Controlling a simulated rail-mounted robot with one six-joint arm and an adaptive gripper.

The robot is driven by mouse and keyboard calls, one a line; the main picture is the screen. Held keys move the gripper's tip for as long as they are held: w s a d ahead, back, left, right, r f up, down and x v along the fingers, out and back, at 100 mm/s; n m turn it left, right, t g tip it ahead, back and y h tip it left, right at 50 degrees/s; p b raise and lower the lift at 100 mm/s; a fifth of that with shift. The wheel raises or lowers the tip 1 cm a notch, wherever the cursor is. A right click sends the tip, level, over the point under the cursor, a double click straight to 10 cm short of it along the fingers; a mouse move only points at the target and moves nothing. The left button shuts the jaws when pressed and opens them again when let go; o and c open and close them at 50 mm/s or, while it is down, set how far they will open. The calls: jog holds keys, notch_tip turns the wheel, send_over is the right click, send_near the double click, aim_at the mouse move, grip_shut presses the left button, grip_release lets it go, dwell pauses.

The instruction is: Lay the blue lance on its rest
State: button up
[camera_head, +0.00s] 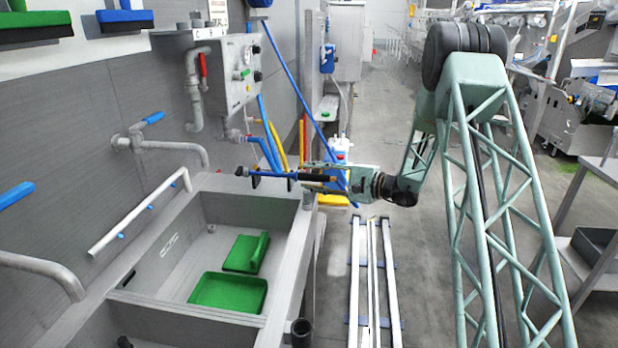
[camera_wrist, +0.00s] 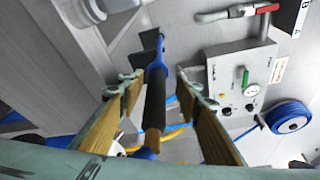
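The blue lance (camera_head: 275,174) lies roughly level above the far right corner of the sink, with its blue tube to the left and its dark grip toward my gripper. In the wrist view the lance (camera_wrist: 155,100) runs between my fingers. My gripper (camera_head: 312,178) is around its grip end; in the wrist view both fingers of my gripper (camera_wrist: 155,84) stand apart, with a gap on each side of the black grip. A dark bracket, seemingly part of the rest (camera_wrist: 148,46), shows by the lance's far end. I cannot tell whether the lance bears on it.
The grey sink (camera_head: 160,285) holds a green tray (camera_head: 228,292) and another green item (camera_head: 246,253). A wall box (camera_head: 236,72) with valves and a blue hose (camera_head: 287,75) stand behind the lance. A white rail (camera_head: 355,290) runs along the floor.

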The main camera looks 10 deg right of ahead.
jog(key=v, duration=1.1)
jog(key=shift+s+d, duration=0.1)
jog(key=shift+s, duration=0.05)
dwell(0.4)
dwell(0.4)
jog(key=s+a+r+n+g, duration=0.4)
jog(key=s+a+r+g, duration=0.1)
jog(key=s+a+r, duration=0.7)
jog(key=s+a+r+n+g+h, duration=0.15)
jog(key=s+a, duration=0.25)
jog(key=s, duration=0.5)
jog(key=s+a+r+n+g+h, duration=0.1)
jog(key=s+a+r+n+g, duration=0.2)
jog(key=s, duration=0.5)
jog(key=s+r+n+h, duration=0.25)
jog(key=s+h, duration=0.35)
jog(key=s, duration=1.4)
jog(key=s+d+r+t+h, duration=0.1)
jog(key=s+d+h, duration=0.1)
jog(key=s+d, duration=0.3)
jog(key=s+d+r+n+t+h, duration=0.1)
jog(key=s+d, duration=0.3)
jog(key=s, duration=0.4)
jog(key=shift+d+t+h+p, duration=0.4)
jog(key=shift+t+h, duration=0.15)
jog(key=shift+h, duration=0.2)
